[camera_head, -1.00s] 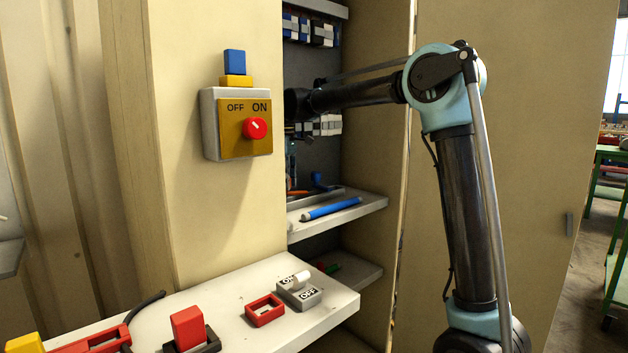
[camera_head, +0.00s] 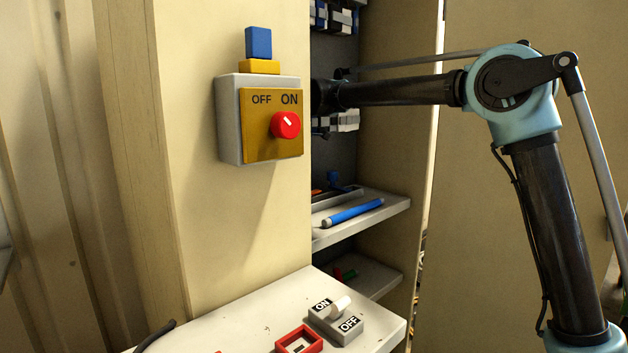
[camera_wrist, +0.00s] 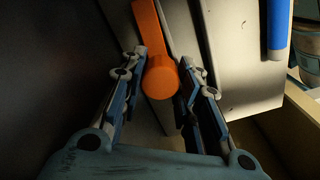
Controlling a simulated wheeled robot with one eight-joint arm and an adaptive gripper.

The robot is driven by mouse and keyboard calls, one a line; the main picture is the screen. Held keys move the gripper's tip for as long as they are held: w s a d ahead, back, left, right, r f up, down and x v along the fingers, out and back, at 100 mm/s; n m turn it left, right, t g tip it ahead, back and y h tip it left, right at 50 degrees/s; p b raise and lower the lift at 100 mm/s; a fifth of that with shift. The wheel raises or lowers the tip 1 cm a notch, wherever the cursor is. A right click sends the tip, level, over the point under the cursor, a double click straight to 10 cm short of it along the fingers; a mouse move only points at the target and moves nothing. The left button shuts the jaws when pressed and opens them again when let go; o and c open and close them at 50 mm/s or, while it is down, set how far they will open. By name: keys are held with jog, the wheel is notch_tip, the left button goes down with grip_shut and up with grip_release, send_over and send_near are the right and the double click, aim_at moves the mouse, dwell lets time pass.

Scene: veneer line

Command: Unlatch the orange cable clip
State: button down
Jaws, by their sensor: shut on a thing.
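The orange cable clip (camera_wrist: 160,75) shows in the wrist view as a flat orange strip with a round knob at its near end. My gripper (camera_wrist: 163,62) has one finger on each side of the knob and is shut on it. In the head view my arm reaches behind the pillar into the cabinet, and my gripper is hidden there. A small orange piece (camera_head: 316,191) shows at the pillar edge in the head view; I cannot tell whether it is the same clip.
A blue rod (camera_head: 353,212) lies on the cabinet shelf (camera_head: 385,214); it also shows in the wrist view (camera_wrist: 278,25). The switch box (camera_head: 229,120) with a red knob is on the pillar, left of my arm. A white ledge (camera_head: 240,320) below holds an ON/OFF rocker (camera_head: 337,318).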

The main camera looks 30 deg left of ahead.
jog(key=shift+w, duration=0.45)
jog(key=c, duration=1.2)
grip_release()
jog(key=shift+s, duration=0.1)
jog(key=shift+r, duration=0.2)
notch_tip(320, 180, up, 12)
jog(key=shift+f, duration=0.2)
jog(key=shift+d, duration=0.1)
